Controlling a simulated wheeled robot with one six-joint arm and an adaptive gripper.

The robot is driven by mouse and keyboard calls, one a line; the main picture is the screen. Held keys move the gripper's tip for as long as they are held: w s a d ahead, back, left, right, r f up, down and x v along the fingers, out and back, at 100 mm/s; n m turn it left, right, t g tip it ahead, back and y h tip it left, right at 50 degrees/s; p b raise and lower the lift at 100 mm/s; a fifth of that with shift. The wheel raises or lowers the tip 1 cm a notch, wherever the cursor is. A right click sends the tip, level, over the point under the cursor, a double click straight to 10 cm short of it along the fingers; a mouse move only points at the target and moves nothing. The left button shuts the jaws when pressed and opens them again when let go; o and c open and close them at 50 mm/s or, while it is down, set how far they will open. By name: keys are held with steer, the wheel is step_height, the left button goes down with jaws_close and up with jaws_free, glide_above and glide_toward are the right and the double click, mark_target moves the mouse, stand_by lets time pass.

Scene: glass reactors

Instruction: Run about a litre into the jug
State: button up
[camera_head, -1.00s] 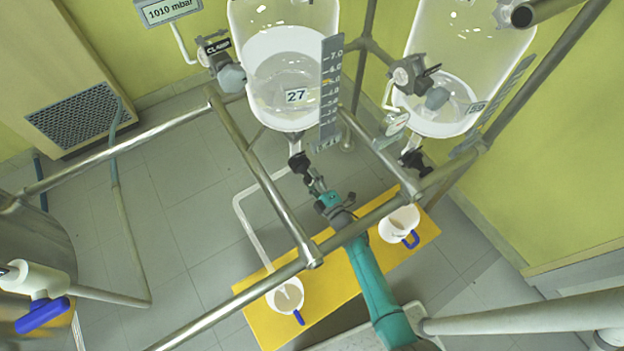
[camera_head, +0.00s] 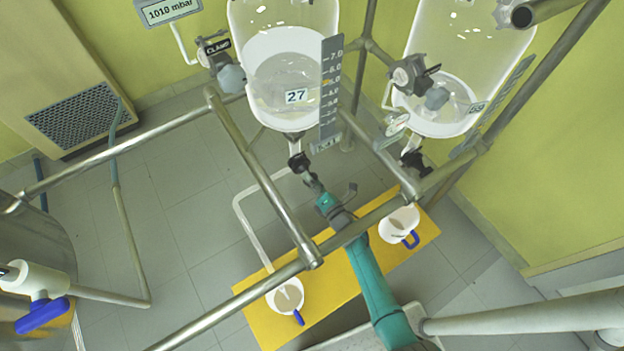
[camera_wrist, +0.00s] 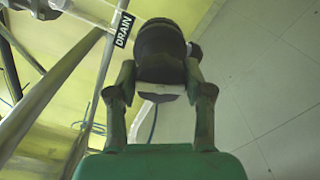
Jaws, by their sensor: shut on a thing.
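The left glass reactor (camera_head: 286,55) holds clear liquid and bears the tag 27. A scale (camera_head: 330,95) stands on its right side. A black drain valve knob (camera_head: 299,162) sits below it; the wrist view shows this knob (camera_wrist: 160,50) beside a DRAIN label (camera_wrist: 123,29). My gripper (camera_head: 311,181) is shut on the knob, with a finger on each side. A pale pipe (camera_head: 240,212) runs from the valve down towards the left white jug (camera_head: 286,296), which has a blue handle. I cannot tell how much is in that jug.
A second white jug (camera_head: 398,222) stands at the right end of the yellow platform (camera_head: 335,290). A second reactor (camera_head: 465,45) hangs at the right. Metal frame bars (camera_head: 265,180) cross close around my arm. A pressure display (camera_head: 169,11) is at top left.

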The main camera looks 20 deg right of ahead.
steer(key=shift+n, duration=0.4)
steer(key=o, duration=1.2)
steer(key=shift+c, duration=0.2)
steer(key=s+d, duration=0.2)
steer(key=s, duration=0.9)
steer(key=shift+s+d, duration=0.15)
steer(key=shift+s, duration=0.25)
